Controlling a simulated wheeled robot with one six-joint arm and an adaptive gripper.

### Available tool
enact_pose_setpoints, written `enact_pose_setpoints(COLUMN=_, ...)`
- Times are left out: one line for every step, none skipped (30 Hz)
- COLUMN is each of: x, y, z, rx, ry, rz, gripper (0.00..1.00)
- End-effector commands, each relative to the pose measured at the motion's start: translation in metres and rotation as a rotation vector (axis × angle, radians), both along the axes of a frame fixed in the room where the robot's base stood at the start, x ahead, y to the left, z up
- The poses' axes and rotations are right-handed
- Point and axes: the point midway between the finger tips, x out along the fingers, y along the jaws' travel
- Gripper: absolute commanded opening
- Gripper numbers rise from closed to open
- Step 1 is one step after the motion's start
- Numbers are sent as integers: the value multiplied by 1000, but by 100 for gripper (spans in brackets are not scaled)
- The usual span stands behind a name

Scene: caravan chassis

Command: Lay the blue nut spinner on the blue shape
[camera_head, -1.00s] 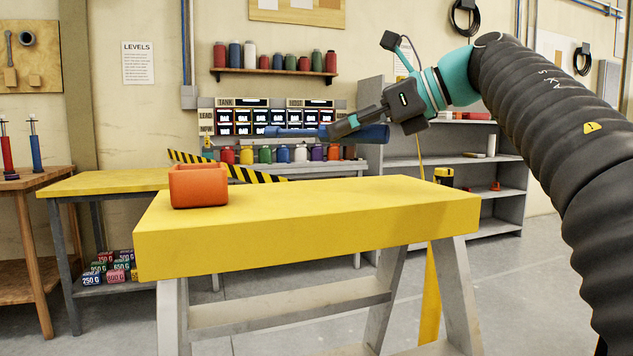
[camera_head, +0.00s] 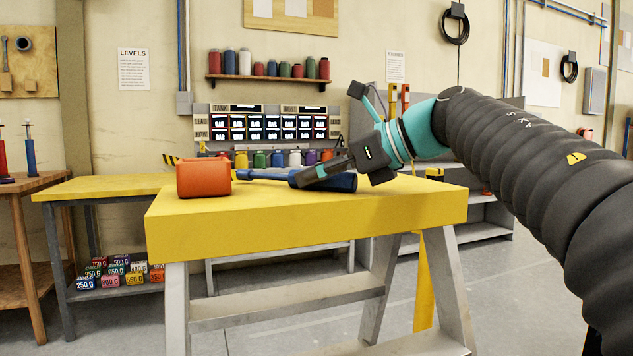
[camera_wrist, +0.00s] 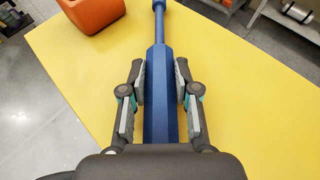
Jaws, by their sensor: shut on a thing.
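The blue nut spinner (camera_head: 341,182) has a thick handle and a thin shaft that points left in the head view. My gripper (camera_head: 308,178) is shut on its handle, just above the yellow bench top (camera_head: 400,200). In the wrist view the spinner (camera_wrist: 159,70) runs away from me between the two fingers of my gripper (camera_wrist: 160,92). I cannot tell whether the spinner touches the bench. No blue shape shows in either view.
An orange open box (camera_head: 203,179) stands on the bench's left part, near the spinner's shaft tip; it also shows at the wrist view's top left (camera_wrist: 92,12). The bench's front and right are bare. Shelves and another yellow table (camera_head: 90,187) stand behind.

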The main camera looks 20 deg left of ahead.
Motion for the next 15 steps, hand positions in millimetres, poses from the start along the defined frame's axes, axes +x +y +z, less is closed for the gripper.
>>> enact_pose_setpoints(x=-1, y=0, z=2, rx=1, ry=-1, rz=0, gripper=0)
enact_pose_setpoints(x=-1, y=0, z=2, rx=1, ry=-2, rz=2, gripper=0)
enact_pose_setpoints(x=-1, y=1, z=2, rx=1, ry=-2, rz=2, gripper=0)
enact_pose_setpoints(x=-1, y=1, z=2, rx=1, ry=-1, rz=1, gripper=0)
enact_pose_setpoints(x=-1, y=1, z=2, rx=1, ry=-2, rz=2, gripper=0)
enact_pose_setpoints(x=-1, y=1, z=1, rx=0, ry=-1, rz=3, gripper=0)
enact_pose_setpoints(x=-1, y=1, z=0, rx=0, ry=0, rz=2, gripper=0)
enact_pose_setpoints(x=-1, y=1, z=-1, rx=0, ry=0, rz=2, gripper=0)
enact_pose_setpoints(x=-1, y=1, z=-1, rx=0, ry=0, rz=2, gripper=33)
enact_pose_setpoints(x=-1, y=1, z=-1, rx=0, ry=0, rz=2, gripper=40)
enact_pose_setpoints(x=-1, y=1, z=0, rx=0, ry=0, rz=2, gripper=48)
enact_pose_setpoints(x=-1, y=1, z=0, rx=0, ry=0, rz=3, gripper=56)
enact_pose_setpoints(x=-1, y=1, z=0, rx=0, ry=0, rz=3, gripper=56)
enact_pose_setpoints(x=-1, y=1, z=0, rx=0, ry=0, rz=3, gripper=56)
enact_pose_setpoints(x=-1, y=1, z=0, rx=0, ry=0, rz=3, gripper=56)
